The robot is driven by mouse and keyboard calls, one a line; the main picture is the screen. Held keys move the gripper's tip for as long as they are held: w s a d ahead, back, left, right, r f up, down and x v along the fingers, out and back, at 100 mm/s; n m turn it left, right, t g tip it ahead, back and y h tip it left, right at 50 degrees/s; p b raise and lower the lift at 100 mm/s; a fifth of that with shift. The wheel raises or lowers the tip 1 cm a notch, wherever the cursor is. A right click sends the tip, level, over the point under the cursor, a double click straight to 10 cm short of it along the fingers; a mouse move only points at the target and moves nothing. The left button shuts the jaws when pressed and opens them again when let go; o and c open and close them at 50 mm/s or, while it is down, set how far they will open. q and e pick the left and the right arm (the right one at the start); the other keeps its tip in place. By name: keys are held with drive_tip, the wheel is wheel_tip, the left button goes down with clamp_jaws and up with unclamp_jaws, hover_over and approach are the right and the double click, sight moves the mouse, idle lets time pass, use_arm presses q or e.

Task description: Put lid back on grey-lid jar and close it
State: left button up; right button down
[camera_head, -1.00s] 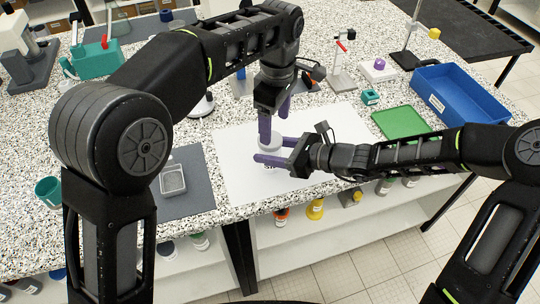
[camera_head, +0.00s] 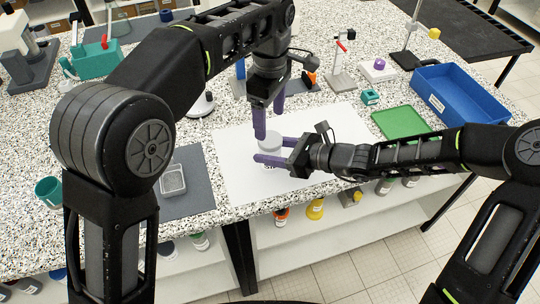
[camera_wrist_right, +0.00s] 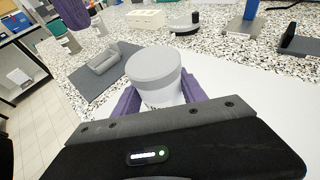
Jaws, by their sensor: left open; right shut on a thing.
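The jar (camera_wrist_right: 163,94) is white with a grey lid (camera_wrist_right: 153,64) sitting on top, level as far as I can see. In the head view the jar (camera_head: 271,158) stands on the white sheet, with the grey lid (camera_head: 270,139) at its top. My right gripper (camera_head: 270,150) is shut on the jar's body from the right, one purple finger on each side; it also shows in the right wrist view (camera_wrist_right: 165,104). My left gripper (camera_head: 270,121) is open, fingers pointing down, just above and behind the lid, apart from it.
A grey mat (camera_head: 190,197) with a small clear dish (camera_head: 172,180) lies to the left. A green tray (camera_head: 400,122) and a blue bin (camera_head: 462,94) are to the right. Stands and a balance are farther back. The white sheet (camera_head: 235,173) is mostly clear.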

sight(270, 138)
use_arm(q)
drive_tip(key=shift+f, duration=3.45)
drive_tip(key=shift+c, duration=0.2)
drive_tip(key=c, duration=1.3)
drive_tip(key=o, duration=1.4)
drive_tip(key=shift+r, duration=2.3)
drive_tip(key=shift+o, duration=0.5)
